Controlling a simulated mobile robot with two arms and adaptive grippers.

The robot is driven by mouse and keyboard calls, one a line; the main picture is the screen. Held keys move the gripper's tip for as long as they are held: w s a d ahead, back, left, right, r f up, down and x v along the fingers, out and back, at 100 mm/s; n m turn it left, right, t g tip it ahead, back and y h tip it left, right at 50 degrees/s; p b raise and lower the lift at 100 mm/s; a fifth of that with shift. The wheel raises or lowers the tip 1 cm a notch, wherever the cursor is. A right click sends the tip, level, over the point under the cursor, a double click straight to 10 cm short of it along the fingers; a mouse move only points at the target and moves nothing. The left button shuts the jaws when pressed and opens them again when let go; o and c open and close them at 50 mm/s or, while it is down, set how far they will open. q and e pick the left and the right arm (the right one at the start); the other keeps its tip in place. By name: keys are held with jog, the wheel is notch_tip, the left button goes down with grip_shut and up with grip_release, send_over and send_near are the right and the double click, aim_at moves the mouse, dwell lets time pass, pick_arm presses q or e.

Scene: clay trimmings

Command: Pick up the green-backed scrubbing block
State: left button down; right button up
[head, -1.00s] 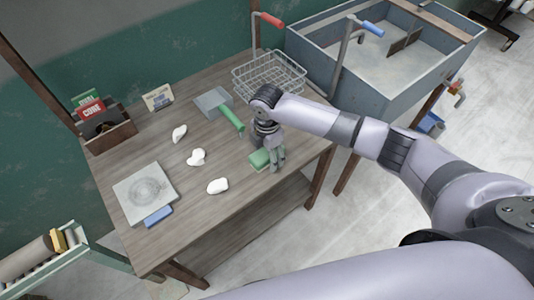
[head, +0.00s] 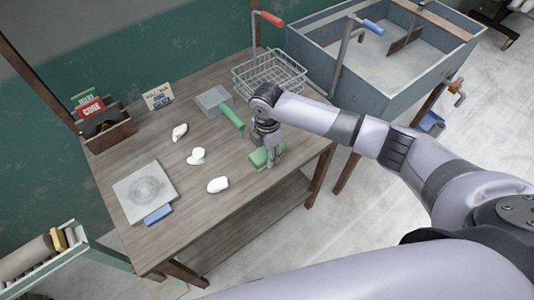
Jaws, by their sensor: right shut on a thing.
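The green-backed scrubbing block (head: 259,158) lies at the right front part of the wooden table. My right gripper (head: 270,161) points down at it and is shut on it; the fingers cover part of the block. The block appears to be at table height; I cannot tell whether it is clear of the surface. My left gripper is not in view.
White clay trimmings (head: 197,156) lie mid-table. A grey scoop with a green handle (head: 232,117), a wire basket (head: 268,76), a grey slab (head: 144,191), a blue block (head: 158,215) and a wooden box (head: 109,132) surround them. A metal sink (head: 383,75) stands right.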

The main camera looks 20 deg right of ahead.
jog(key=shift+r, duration=0.1)
jog(key=shift+c, duration=0.5)
notch_tip(320, 180, up, 20)
jog(key=b, duration=0.2)
jog(key=o, duration=0.8)
jog(key=c, duration=0.5)
